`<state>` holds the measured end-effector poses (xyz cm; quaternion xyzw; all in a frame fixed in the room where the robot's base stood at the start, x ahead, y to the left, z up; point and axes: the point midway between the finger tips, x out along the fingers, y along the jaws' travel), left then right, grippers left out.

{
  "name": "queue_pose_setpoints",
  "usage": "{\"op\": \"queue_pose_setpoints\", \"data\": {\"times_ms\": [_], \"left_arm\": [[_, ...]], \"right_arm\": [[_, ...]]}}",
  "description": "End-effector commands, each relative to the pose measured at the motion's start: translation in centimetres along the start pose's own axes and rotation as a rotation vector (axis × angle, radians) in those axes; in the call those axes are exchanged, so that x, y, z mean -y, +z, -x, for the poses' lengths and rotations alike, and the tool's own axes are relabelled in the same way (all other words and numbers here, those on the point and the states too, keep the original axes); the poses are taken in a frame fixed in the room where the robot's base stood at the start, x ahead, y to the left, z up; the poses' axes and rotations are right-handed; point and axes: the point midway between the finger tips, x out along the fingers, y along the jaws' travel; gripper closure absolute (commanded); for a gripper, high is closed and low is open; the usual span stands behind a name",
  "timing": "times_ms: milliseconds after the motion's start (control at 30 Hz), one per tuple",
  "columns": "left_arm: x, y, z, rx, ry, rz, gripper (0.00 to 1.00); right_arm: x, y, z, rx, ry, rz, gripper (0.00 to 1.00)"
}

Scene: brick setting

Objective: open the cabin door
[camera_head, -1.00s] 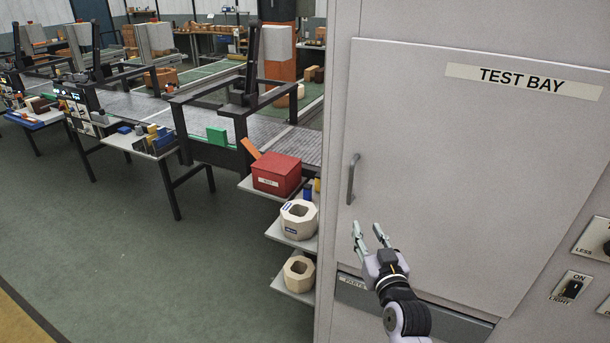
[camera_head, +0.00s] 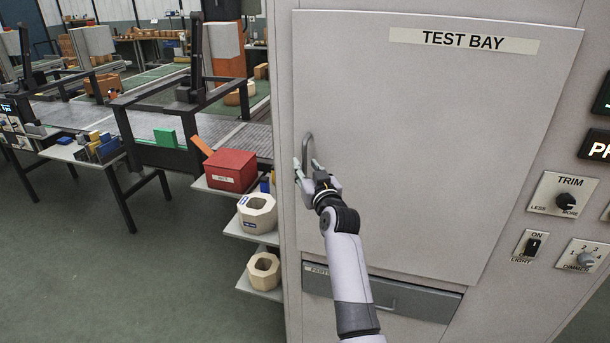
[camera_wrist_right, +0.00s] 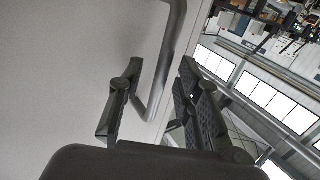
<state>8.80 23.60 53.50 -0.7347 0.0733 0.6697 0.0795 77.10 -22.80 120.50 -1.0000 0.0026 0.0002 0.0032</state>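The cabin door (camera_head: 430,140) is a large pale grey panel labelled TEST BAY, and it looks closed. Its dark grey bar handle (camera_head: 307,148) is upright near the door's left edge. My right gripper (camera_head: 306,167) is at the lower part of the handle. In the right wrist view the handle (camera_wrist_right: 168,62) reaches down between the two spread fingers of my right gripper (camera_wrist_right: 160,92), with gaps showing on both sides. The fingers are open and not closed on it. My left gripper is not in view.
A drawer (camera_head: 385,293) lies below the door. Knobs and switches, including the light switch (camera_head: 533,245), are at the right. Left of the cabin, shelves hold a red box (camera_head: 231,170) and pale blocks (camera_head: 257,212). The floor (camera_head: 150,265) at the left is clear.

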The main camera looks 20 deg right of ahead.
Motion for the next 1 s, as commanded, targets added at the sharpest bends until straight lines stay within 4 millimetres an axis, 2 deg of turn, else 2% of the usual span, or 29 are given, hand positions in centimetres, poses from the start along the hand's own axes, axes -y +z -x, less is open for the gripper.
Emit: {"op": "queue_pose_setpoints", "data": {"times_ms": [33, 200, 500, 1000], "left_arm": [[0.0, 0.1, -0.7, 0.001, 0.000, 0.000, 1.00], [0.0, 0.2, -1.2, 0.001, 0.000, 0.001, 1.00], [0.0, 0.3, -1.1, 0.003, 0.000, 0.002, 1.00], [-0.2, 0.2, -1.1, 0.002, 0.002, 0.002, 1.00]], "right_arm": [[0.0, 0.3, -0.6, -0.001, 0.000, -0.001, 0.69], [0.0, 0.1, -1.6, 0.000, 0.000, 0.000, 0.69], [0.0, 0.0, -1.8, 0.001, 0.000, 0.000, 0.69], [0.0, 0.0, -1.8, 0.000, 0.000, 0.000, 1.00]]}}
